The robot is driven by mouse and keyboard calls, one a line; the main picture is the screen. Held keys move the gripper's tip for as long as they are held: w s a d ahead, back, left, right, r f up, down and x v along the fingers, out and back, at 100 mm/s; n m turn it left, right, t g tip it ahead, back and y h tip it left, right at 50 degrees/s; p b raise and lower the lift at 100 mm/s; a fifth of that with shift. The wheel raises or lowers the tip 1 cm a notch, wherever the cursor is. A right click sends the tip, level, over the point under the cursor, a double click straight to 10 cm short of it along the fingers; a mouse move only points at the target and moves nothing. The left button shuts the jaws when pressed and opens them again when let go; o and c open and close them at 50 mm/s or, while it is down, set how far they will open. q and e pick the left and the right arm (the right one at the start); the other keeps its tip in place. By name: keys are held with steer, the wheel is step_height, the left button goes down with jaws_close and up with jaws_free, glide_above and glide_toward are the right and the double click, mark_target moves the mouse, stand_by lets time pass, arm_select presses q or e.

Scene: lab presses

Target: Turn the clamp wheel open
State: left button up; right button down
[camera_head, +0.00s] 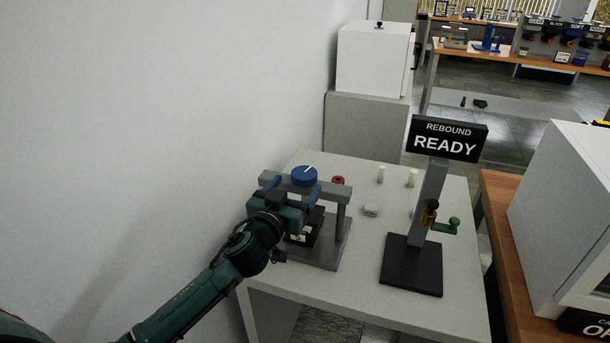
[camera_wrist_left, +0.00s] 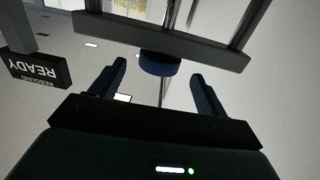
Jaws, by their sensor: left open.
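The clamp wheel (camera_head: 304,176) is a blue disc with a white mark on top. It sits on the grey crossbar of a small press frame (camera_head: 343,218) on the light table. My left gripper (camera_head: 292,191) is open just on the near side of the wheel, its two blue fingers apart and pointing toward it. In the left wrist view, which is upside down, the wheel (camera_wrist_left: 160,64) shows ahead, between the open fingertips (camera_wrist_left: 163,72), with nothing gripped. Whether a finger touches the wheel or crossbar cannot be told. My gripper and arm hide part of the press. My right gripper is not in view.
A black sign reading REBOUND READY (camera_head: 447,139) stands on a post with a dark base (camera_head: 412,266) right of the press. A red ring (camera_head: 338,181), small white pieces (camera_head: 381,174) and a grey block (camera_head: 371,210) are nearby. A wall bounds the left.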

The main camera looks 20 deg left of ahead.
mark_target(305, 171)
arm_select(q)
steer(key=w, duration=0.3)
steer(key=w+b, duration=0.1)
steer(key=shift+w+d, duration=0.25)
steer(key=shift+d, duration=0.05)
steer(key=shift+w, duration=0.8)
